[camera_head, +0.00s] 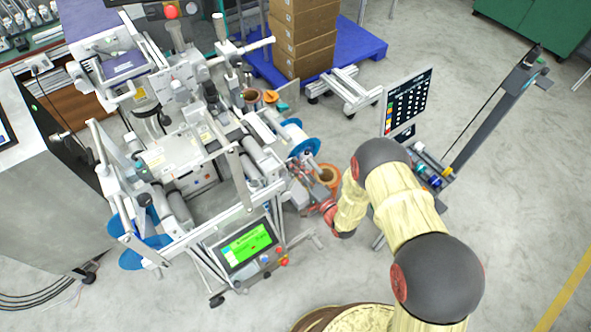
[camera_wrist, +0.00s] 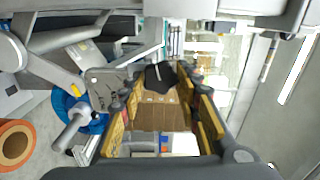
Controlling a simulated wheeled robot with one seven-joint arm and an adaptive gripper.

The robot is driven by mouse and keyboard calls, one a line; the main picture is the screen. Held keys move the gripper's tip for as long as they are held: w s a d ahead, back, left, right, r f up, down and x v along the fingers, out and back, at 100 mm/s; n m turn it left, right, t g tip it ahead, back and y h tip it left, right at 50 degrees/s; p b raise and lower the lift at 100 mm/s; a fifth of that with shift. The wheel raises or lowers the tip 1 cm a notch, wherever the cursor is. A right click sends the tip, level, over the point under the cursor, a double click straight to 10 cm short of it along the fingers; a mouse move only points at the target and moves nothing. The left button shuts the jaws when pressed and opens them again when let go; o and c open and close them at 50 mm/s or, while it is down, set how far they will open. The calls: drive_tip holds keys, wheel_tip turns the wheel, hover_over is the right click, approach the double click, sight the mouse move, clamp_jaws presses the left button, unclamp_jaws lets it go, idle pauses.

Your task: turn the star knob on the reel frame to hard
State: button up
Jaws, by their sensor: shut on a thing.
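The star knob (camera_wrist: 159,76) is a black, lobed knob in the upper middle of the wrist view. My gripper (camera_wrist: 160,88) has its two yellow-padded fingers on either side of it and is shut on it. The reel frame (camera_head: 183,152) is a grey metal machine with rollers and blue reels, left of centre in the head view. My gripper is at its right side there, below a blue reel (camera_head: 300,136). The knob cannot be made out in the head view, and no hard or soft marking is legible.
A screen panel (camera_head: 247,245) with a green display is on the frame's front. Stacked cardboard boxes (camera_head: 303,40) stand on a blue pallet behind. A tilted dark stand (camera_head: 495,110) and black screen (camera_head: 408,102) are right of the frame. Open floor lies further right.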

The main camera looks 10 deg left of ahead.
drive_tip(key=shift+m, duration=1.3)
drive_tip(key=shift+f, duration=0.1)
drive_tip(key=o, duration=1.2)
drive_tip(key=shift+c, duration=0.2)
drive_tip(key=v, duration=1.2)
